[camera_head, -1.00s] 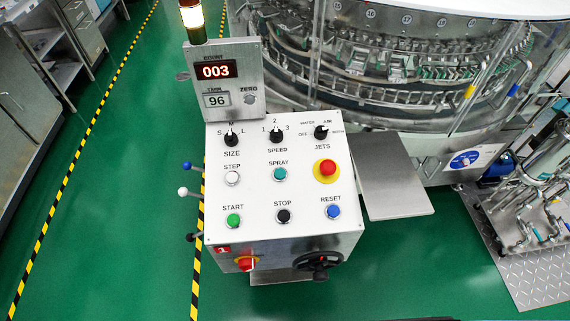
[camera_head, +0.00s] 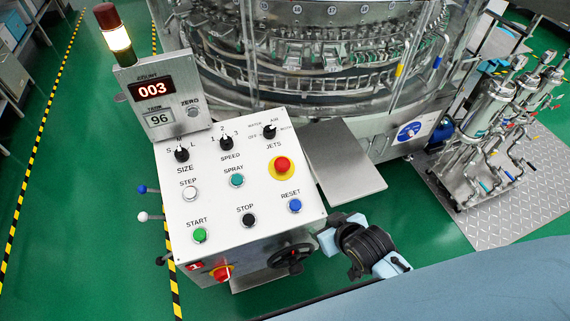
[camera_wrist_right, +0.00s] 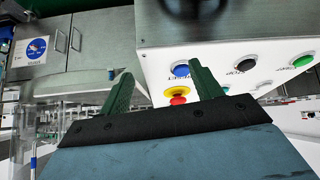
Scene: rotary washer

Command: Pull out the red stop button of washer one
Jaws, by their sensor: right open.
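The red stop button (camera_head: 282,164) stands on a yellow round base at the right side of the white sloped panel (camera_head: 215,215) of washer one. A red plate with a 1 (camera_head: 195,266) is on the front of the box. My right gripper (camera_head: 338,226) is at the panel's lower right, apart from the button, its fingers hard to make out there. In the right wrist view, its two green fingers (camera_wrist_right: 163,82) are spread and empty, and the red button (camera_wrist_right: 178,100) appears between them, farther off. My left gripper is not in view.
Close to the button are the blue RESET button (camera_head: 295,205) and the JETS knob (camera_head: 269,131). A black handwheel (camera_head: 291,257) sticks out in front, near my right gripper. A grey metal plate (camera_head: 345,165) lies right of the panel. A pump skid (camera_head: 490,130) stands farther right.

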